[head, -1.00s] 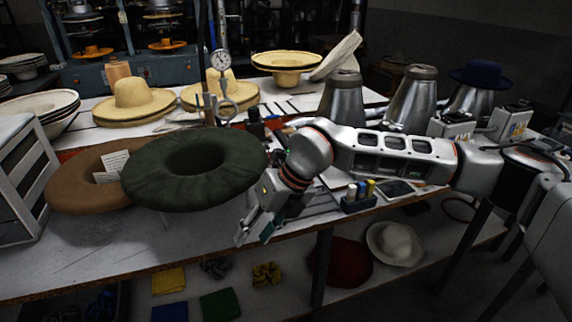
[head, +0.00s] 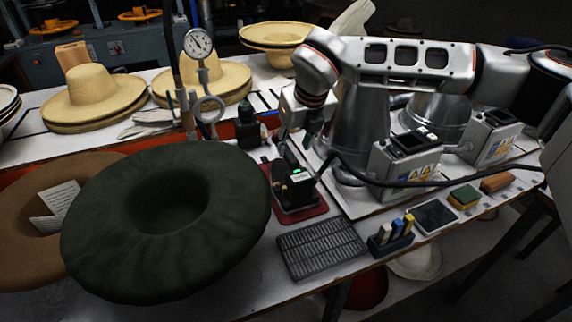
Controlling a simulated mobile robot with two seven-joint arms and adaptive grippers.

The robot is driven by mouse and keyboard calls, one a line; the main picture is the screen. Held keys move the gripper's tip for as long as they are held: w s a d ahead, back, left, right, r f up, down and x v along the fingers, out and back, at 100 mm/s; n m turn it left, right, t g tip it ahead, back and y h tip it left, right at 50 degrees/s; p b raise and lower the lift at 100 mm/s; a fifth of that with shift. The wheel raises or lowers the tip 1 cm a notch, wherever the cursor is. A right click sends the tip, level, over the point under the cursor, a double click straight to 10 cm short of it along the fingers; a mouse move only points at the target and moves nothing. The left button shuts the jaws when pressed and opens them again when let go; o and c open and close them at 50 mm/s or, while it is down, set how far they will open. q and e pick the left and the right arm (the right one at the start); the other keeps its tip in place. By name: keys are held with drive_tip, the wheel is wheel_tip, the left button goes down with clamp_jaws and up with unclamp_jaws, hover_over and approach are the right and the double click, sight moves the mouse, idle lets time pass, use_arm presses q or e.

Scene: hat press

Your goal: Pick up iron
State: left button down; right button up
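The iron (head: 298,190) appears to be the small dark device with a green light and a pale label. It stands on a red pad (head: 305,216) near the middle of the table. My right gripper (head: 298,132) hangs above and slightly behind it, pointing down. Its fingers look apart with nothing between them, and it does not appear to touch the iron. My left gripper is not in the view.
A dark green felt hat (head: 165,215) lies left of the iron. A slotted grey rack (head: 321,248) lies in front of it. A black cable (head: 430,181) runs right past a control box (head: 406,165). A dial gauge (head: 199,44) stands behind.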

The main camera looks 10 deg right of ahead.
sight(291, 156)
drive_tip(key=shift+w, duration=0.35)
drive_tip(key=shift+w+f, duration=0.15)
drive_tip(key=shift+f, duration=0.2)
drive_tip(key=shift+x, duration=0.95)
drive_tip(key=x, duration=0.4)
drive_tip(key=shift+d+f, duration=0.2)
drive_tip(key=shift+f, duration=0.05)
drive_tip(key=shift+w+f, duration=0.1)
drive_tip(key=shift+f, duration=0.2)
clamp_jaws()
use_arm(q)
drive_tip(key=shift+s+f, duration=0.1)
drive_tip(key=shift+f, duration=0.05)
use_arm(e)
drive_tip(key=shift+w+r, duration=0.1)
drive_tip(key=shift+r, duration=0.25)
